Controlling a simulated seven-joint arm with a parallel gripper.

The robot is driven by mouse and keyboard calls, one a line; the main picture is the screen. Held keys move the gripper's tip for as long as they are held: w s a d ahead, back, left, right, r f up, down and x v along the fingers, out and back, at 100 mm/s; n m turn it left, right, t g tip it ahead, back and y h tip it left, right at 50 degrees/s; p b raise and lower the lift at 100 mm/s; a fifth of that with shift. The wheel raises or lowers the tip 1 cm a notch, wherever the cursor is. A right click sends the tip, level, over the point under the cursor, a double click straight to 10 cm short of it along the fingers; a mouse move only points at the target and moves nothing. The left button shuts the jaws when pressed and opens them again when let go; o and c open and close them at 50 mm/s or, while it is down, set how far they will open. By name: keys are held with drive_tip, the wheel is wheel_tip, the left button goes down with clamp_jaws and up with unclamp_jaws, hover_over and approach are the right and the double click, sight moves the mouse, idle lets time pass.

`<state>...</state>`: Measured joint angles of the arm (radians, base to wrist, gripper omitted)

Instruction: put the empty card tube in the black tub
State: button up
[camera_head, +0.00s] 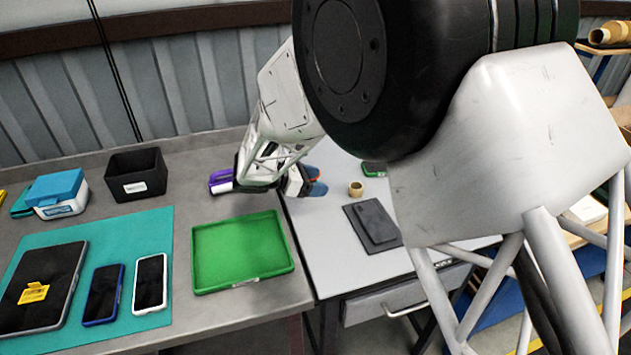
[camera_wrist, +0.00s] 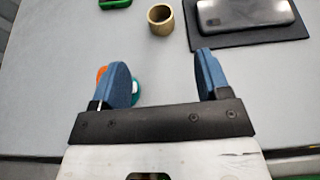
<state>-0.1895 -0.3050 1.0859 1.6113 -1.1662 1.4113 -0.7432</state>
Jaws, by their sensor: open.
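The card tube (camera_head: 356,188) is a short tan ring standing upright on the light grey table. In the wrist view the tube (camera_wrist: 160,20) is ahead of my fingers, its open top showing a hollow inside. My gripper (camera_head: 318,180) has blue fingers and is just left of the tube in the head view.
A dark pad (camera_head: 373,226) with a phone (camera_wrist: 245,12) lies beside the tube. A green item (camera_head: 374,169) lies behind it. An orange and green item (camera_wrist: 137,88) is partly hidden by my left finger. A green tray (camera_head: 241,252) lies on the bench; a purple item (camera_head: 221,182) is near my arm.

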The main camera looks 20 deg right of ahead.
drive_tip(key=s+r+m+g+y, duration=0.1)
drive_tip(key=s+r+m+y, duration=0.65)
drive_tip(key=s+r, duration=0.6)
drive_tip(key=s+a+r+m+t+y, duration=0.1)
drive_tip(key=s+a+r+m+y, duration=0.1)
drive_tip(key=s+m, duration=0.3)
drive_tip(key=s+a+r+m+t+y, duration=0.2)
drive_tip(key=s+m+y, duration=0.2)
drive_tip(key=s, duration=1)
drive_tip(key=shift+r+m+t, duration=0.15)
drive_tip(key=shift+m+t, duration=0.15)
drive_tip(key=shift+m, duration=0.55)
drive_tip(key=shift+c, duration=0.3)
drive_tip(key=shift+c, duration=0.8)
